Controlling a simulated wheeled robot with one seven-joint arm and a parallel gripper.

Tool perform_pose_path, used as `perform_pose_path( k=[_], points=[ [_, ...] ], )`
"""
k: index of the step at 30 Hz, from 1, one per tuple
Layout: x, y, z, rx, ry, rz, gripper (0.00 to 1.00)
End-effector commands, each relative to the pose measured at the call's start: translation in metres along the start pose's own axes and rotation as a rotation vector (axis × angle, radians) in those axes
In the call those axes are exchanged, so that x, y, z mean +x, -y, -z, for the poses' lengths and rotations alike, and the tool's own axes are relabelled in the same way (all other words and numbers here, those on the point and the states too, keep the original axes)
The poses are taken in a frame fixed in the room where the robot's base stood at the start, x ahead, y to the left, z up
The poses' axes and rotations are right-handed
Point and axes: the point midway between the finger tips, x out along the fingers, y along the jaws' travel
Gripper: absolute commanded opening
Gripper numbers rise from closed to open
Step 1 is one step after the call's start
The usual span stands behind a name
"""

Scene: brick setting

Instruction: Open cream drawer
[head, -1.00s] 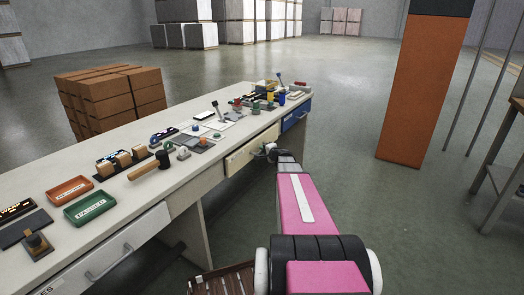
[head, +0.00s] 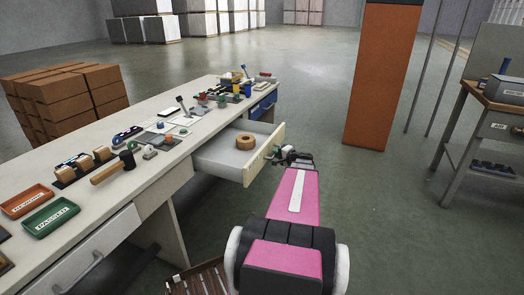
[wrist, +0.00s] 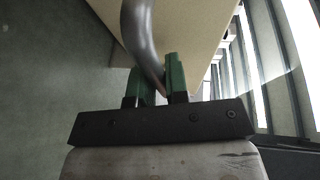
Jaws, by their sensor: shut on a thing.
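The cream drawer (head: 262,160) stands pulled well out from the long bench in the head view. A round tan roll (head: 246,141) lies inside it on the pale drawer floor. My gripper (head: 276,153) is at the outer side of the drawer's front panel. In the wrist view, the grey curved handle (wrist: 138,40) passes between the green fingers of my gripper (wrist: 157,84), which are shut on it. The cream front panel (wrist: 190,25) fills the upper middle of that view.
The bench top (head: 150,190) carries an orange tray (head: 27,200), a green tray (head: 50,217), a mallet (head: 112,168) and many small items. A blue drawer (head: 264,104) is farther along. An orange pillar (head: 382,75) and a metal cart (head: 490,130) stand right; floor between is open.

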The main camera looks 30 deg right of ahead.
Motion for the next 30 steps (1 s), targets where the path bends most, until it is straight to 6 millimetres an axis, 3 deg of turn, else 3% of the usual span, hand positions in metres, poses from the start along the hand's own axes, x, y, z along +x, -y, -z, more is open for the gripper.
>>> perform_pose_path(
  k=[3,12,19,30],
  points=[
    [-0.032,-0.007,0.013,0.0,-0.004,-0.001,0.0],
    [-0.085,-0.019,0.035,0.0,-0.002,-0.001,0.0],
    [-0.105,-0.024,0.044,-0.001,-0.001,-0.002,0.0],
    [-0.111,-0.025,0.046,-0.001,0.001,-0.002,0.0]
  ],
)
